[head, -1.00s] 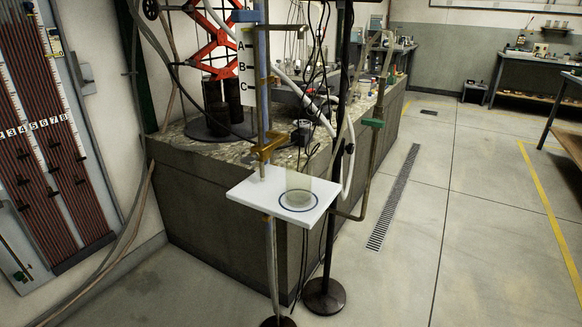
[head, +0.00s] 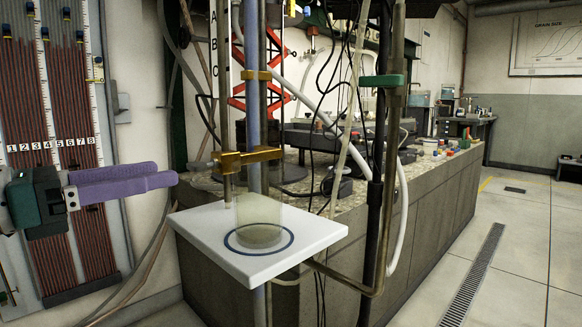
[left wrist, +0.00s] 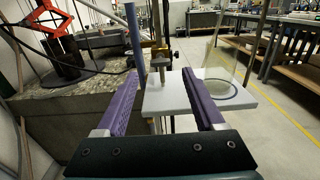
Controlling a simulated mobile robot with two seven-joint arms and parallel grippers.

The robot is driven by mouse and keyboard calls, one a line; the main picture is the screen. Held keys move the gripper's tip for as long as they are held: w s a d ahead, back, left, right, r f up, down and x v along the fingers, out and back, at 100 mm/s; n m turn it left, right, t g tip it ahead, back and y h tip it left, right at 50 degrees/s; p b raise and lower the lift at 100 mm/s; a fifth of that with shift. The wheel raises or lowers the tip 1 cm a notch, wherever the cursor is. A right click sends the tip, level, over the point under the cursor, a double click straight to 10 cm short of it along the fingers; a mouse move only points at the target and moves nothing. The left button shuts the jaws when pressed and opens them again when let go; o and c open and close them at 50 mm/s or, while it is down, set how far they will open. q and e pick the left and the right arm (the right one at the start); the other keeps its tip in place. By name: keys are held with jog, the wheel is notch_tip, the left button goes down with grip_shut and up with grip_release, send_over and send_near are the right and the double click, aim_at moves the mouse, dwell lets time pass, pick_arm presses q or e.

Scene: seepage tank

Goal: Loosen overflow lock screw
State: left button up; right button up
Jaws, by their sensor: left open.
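A brass clamp (head: 247,158) sits on the blue upright pole (head: 254,110) just above the white platform (head: 195,222). A smaller brass clamp (head: 256,75) is higher on the pole. My right gripper is not in view.
A clear cylinder (head: 259,218) stands on the platform. A dark post (head: 375,200), hoses and cables stand close on the right. A stone-topped bench (head: 425,195) is behind. A manometer board (head: 60,150) is on the left wall. Open floor lies at right.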

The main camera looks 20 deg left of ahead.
aim_at(190, 167)
pick_arm(q)
jog(key=shift+x, duration=2.7)
jog(key=shift+d, duration=0.1)
grip_shut()
